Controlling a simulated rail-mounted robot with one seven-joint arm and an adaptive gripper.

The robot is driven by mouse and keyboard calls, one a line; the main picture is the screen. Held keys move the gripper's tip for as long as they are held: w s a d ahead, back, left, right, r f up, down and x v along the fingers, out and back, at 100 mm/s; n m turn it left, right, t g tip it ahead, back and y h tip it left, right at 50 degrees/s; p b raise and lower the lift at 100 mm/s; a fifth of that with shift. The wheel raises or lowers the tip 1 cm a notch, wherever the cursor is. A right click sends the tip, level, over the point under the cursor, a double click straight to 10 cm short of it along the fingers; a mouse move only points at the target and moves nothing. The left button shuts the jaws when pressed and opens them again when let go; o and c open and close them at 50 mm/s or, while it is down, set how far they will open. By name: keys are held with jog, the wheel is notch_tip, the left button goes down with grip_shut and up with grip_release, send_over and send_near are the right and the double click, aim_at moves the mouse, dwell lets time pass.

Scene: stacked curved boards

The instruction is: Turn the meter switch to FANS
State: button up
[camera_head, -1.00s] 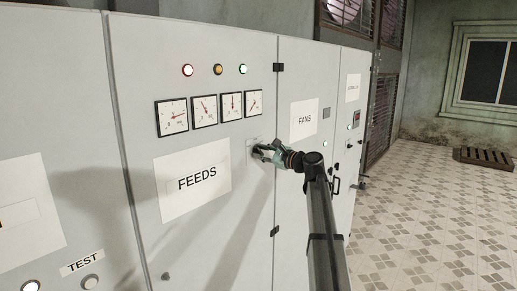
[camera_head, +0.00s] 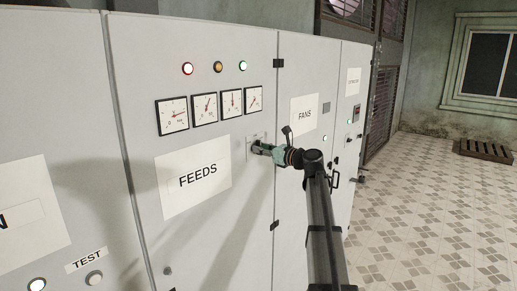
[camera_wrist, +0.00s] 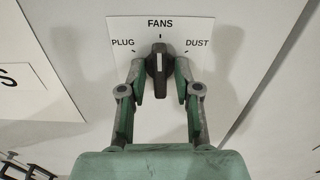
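The meter switch (camera_wrist: 158,66) is a black knob with a white mark, on a white plate (camera_wrist: 201,28) labelled PLUG, FANS and DUST in the wrist view. Its white mark points straight up at FANS. My gripper (camera_wrist: 160,78) has one finger on each side of the knob, close against it. In the head view my gripper (camera_head: 258,148) is at the panel, to the right of the FEEDS label, and mostly hides the knob.
Several dial gauges (camera_head: 207,108) and three lamps (camera_head: 217,67) are above the FEEDS label (camera_head: 197,178). A cabinet door with a FANS label (camera_head: 305,115) is to the right. Open tiled floor (camera_head: 430,210) lies further right.

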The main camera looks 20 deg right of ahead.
jog(key=shift+s+d, duration=0.1)
jog(key=shift+s, duration=0.05)
jog(key=v, duration=0.6)
jog(key=shift+s+d, duration=0.2)
jog(key=shift+s, duration=0.1)
dwell(0.4)
jog(key=shift+n, duration=0.3)
